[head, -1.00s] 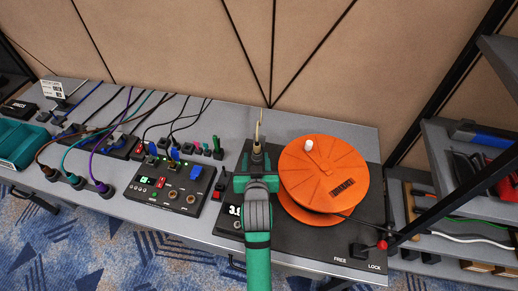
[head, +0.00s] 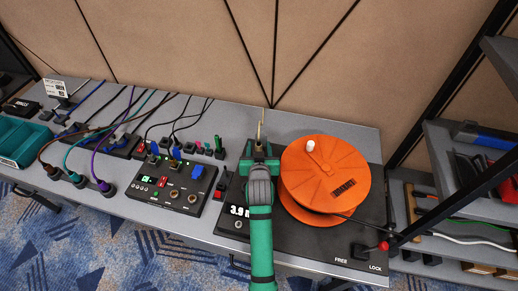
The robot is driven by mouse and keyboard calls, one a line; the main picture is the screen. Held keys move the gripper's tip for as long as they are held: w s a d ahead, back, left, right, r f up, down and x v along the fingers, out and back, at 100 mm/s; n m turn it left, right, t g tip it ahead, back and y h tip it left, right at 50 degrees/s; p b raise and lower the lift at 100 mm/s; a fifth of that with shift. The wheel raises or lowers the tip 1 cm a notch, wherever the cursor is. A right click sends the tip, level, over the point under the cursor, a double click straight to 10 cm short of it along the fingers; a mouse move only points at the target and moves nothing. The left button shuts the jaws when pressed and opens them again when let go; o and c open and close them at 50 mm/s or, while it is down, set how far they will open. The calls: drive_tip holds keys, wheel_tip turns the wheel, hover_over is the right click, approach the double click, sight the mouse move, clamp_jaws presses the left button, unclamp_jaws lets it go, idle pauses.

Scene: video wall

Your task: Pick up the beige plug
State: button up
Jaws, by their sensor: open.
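A thin beige lead (head: 262,126) stands up at the back of the black panel, just beyond my gripper. The beige plug itself I cannot make out clearly; its lower end is hidden by my gripper. My green gripper (head: 259,155) is over the black panel, left of the orange reel, close to the foot of the lead. The fingers are largely hidden by the wrist. I see nothing held.
The orange reel (head: 330,185) with a white knob stands close on the right. A panel with a blue switch (head: 172,187) and several small upright plugs are on the left. A red-tipped lever (head: 384,246) is at front right. The wall rises behind the bench.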

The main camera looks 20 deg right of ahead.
drive_tip(key=shift+c, duration=0.4)
drive_tip(key=c, duration=1)
drive_tip(key=shift+a, duration=0.1)
clamp_jaws()
